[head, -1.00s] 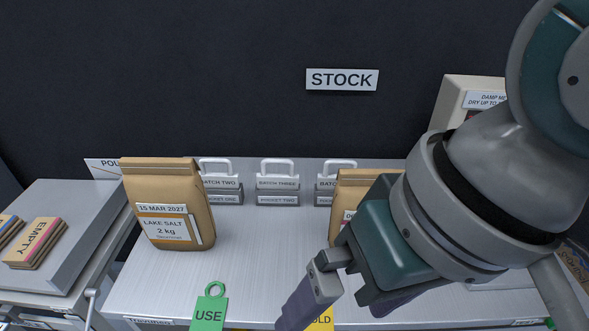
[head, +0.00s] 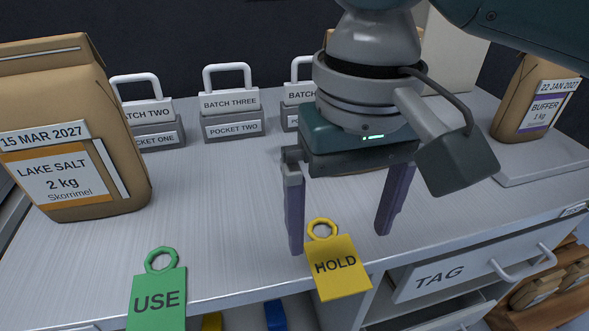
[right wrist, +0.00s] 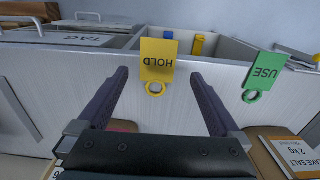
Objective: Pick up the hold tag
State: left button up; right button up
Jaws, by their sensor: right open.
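The yellow hold tag (head: 338,268) hangs at the table's front edge, its ring uppermost. In the right wrist view the hold tag (right wrist: 158,62) appears upside down between the two fingers. My right gripper (head: 340,235) is open and points down, one finger on each side of the tag's ring, with nothing held. I cannot tell whether the fingers touch the tag. The green USE tag (head: 158,298) is at the front edge to the left, and it also shows at the right in the right wrist view (right wrist: 264,72). My left gripper is not in view.
A lake salt bag (head: 75,130) stands on the table (head: 215,200) at the left. Labelled pocket blocks with handles (head: 232,120) stand at the back. A drawer marked TAG (head: 450,275) is below the front edge. A buffer bag (head: 535,98) stands at the right.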

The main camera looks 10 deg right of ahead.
aim_at(337, 267)
jog(key=f, duration=0.2)
jog(key=f+b, duration=0.1)
jog(key=f, duration=0.2)
jog(key=shift+d+b, duration=0.2)
jog(key=shift+b, duration=0.1)
jog(key=shift+f, duration=0.3)
jog(key=c, duration=1.3)
jog(key=shift+o, duration=0.2)
